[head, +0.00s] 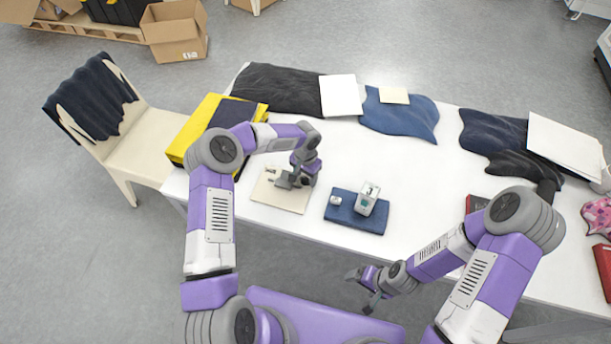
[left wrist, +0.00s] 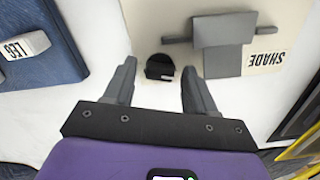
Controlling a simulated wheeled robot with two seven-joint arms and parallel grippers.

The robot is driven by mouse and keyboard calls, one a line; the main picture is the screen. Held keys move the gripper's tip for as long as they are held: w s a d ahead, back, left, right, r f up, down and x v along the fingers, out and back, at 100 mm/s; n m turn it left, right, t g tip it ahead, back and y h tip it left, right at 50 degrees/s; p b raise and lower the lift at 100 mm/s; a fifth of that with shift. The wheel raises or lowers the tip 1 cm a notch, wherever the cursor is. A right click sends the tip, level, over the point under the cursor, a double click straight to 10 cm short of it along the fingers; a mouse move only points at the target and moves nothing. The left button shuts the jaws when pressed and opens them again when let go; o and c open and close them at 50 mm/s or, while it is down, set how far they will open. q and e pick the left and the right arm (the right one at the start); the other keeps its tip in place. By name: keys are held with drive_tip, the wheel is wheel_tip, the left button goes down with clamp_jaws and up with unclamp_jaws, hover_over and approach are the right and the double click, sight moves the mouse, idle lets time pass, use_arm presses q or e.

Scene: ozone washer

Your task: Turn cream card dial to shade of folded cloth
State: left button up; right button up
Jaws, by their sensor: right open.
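The cream card (head: 275,201) lies flat on the table's near left part. My right gripper (head: 362,289) is open and empty, off the table's front edge.
A folded blue cloth (head: 342,216) right of the card bears a pale device (head: 367,199) and a small white block (head: 336,200). A yellow case (head: 183,150) stands left. Dark cloths (head: 280,88) and white sheets (head: 341,95) line the back. The table middle is clear.

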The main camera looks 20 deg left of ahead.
use_arm(q)
drive_tip(key=c, duration=0.9)
drive_tip(key=shift+m, duration=0.3)
drive_tip(key=shift+m+b, duration=0.5)
drive_tip(key=shift+m, duration=0.4)
drive_tip(key=m, duration=0.2)
drive_tip(key=shift+m, duration=0.4)
drive_tip(key=m, duration=0.3)
drive_tip(key=shift+m+b, duration=0.3)
drive_tip(key=shift+b, duration=0.1)
drive_tip(key=m, duration=0.4)
